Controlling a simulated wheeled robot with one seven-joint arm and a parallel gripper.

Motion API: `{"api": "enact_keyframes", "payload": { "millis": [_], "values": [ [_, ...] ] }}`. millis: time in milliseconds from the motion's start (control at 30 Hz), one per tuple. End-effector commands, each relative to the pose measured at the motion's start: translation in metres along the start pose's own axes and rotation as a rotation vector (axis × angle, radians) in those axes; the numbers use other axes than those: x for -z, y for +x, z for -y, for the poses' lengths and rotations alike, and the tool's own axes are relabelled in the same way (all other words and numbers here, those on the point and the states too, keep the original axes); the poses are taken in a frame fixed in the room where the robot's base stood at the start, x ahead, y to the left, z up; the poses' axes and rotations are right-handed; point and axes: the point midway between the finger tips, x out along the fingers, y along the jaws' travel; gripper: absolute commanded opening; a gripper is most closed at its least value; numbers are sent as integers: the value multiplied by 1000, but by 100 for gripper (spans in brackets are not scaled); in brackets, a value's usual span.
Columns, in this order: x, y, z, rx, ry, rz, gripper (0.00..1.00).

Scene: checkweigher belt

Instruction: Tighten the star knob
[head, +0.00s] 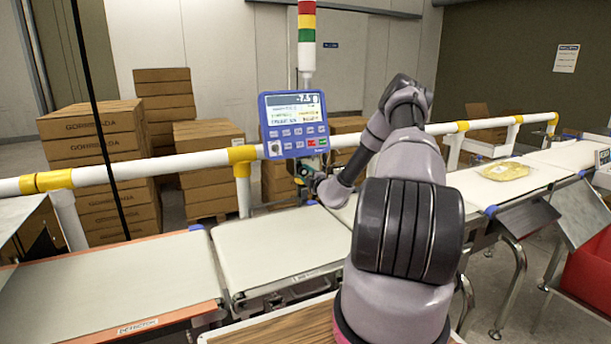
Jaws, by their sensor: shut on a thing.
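My gripper (308,173) is at the end of my arm, just below the blue control panel (293,124) and close to its post. It is small in the head view and partly covered by my own wrist. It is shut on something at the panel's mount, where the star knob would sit. The knob itself is hidden or too small to make out. The panel stands upright with its lit screen and buttons facing me.
A white guard rail (110,173) with yellow joints runs behind the belts. A bare belt (275,243) lies below my gripper. A yellow pack (505,171) lies on the right belt. Stacked cartons (94,140) and a signal tower (307,35) stand behind.

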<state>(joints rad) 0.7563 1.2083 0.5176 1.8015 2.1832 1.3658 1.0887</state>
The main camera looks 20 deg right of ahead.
Motion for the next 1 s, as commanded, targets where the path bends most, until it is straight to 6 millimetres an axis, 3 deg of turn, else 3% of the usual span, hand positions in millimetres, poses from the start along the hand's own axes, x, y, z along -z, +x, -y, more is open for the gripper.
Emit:
{"api": "enact_keyframes", "payload": {
  "millis": [100, 133, 200, 500, 633, 1000],
  "values": [
    [-2, -1, 1, 2, 1, 3, 0],
    [-2, -1, 1, 2, 1, 3, 60],
    [-2, -1, 1, 2, 1, 3, 82],
    [0, -1, 0, 1, 0, 1, 82],
    [-1, -10, 1, 2, 0, 1, 82],
    [-1, -81, 1, 4, 1, 2, 82]
  ]
}}
